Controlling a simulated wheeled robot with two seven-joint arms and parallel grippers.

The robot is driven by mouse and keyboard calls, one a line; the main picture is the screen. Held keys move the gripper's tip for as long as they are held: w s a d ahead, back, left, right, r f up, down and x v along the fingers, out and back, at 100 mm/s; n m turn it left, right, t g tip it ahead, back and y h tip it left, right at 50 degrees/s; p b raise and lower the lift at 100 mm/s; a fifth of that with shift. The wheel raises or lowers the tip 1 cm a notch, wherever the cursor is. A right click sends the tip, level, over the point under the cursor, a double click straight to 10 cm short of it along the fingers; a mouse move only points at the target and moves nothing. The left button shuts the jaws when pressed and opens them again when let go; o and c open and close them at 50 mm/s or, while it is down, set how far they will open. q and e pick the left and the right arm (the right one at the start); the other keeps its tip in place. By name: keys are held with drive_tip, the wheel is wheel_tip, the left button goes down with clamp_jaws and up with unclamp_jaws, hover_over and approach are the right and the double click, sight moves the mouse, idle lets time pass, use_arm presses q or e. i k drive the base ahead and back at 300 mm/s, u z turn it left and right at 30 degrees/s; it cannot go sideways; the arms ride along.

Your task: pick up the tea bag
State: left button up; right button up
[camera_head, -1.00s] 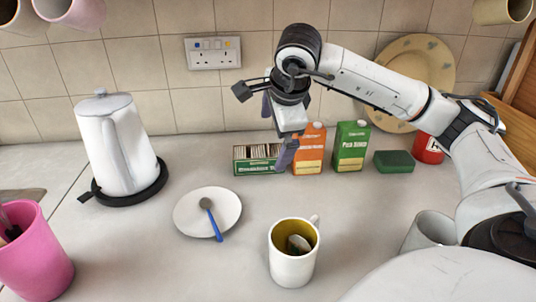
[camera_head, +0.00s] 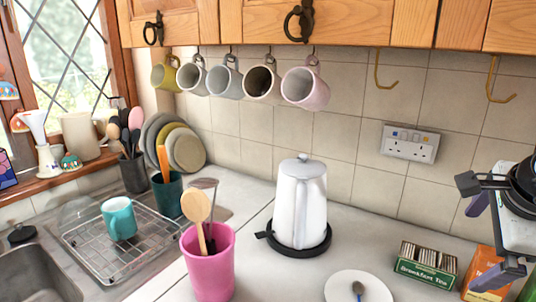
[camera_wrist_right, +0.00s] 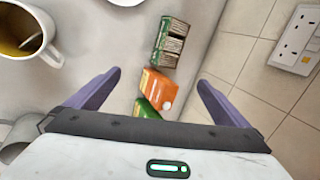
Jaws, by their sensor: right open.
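The green "Breakfast Tea" box (camera_head: 425,265) stands open-topped on the counter, with pale tea bags packed in it. It also shows in the right wrist view (camera_wrist_right: 170,43). A white mug (camera_wrist_right: 52,45) with yellow-brown inside is at the upper left of the right wrist view, partly cut off; a small dark and pale thing (camera_wrist_right: 31,38) lies in it, perhaps a tea bag. My right gripper (camera_head: 482,245) is open, above and right of the tea box. In its wrist view its spread fingers (camera_wrist_right: 157,82) hold nothing. My left gripper is not in view.
An orange carton (camera_head: 485,272) stands beside the tea box. A white plate (camera_head: 340,287) with a spoon, a kettle (camera_head: 302,205) and a pink pot (camera_head: 208,265) stand to the left. Mugs hang under the cupboards. A drying rack (camera_head: 100,255) is beside the sink.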

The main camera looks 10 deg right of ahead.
sight(438, 261)
drive_tip(key=k, duration=1.4)
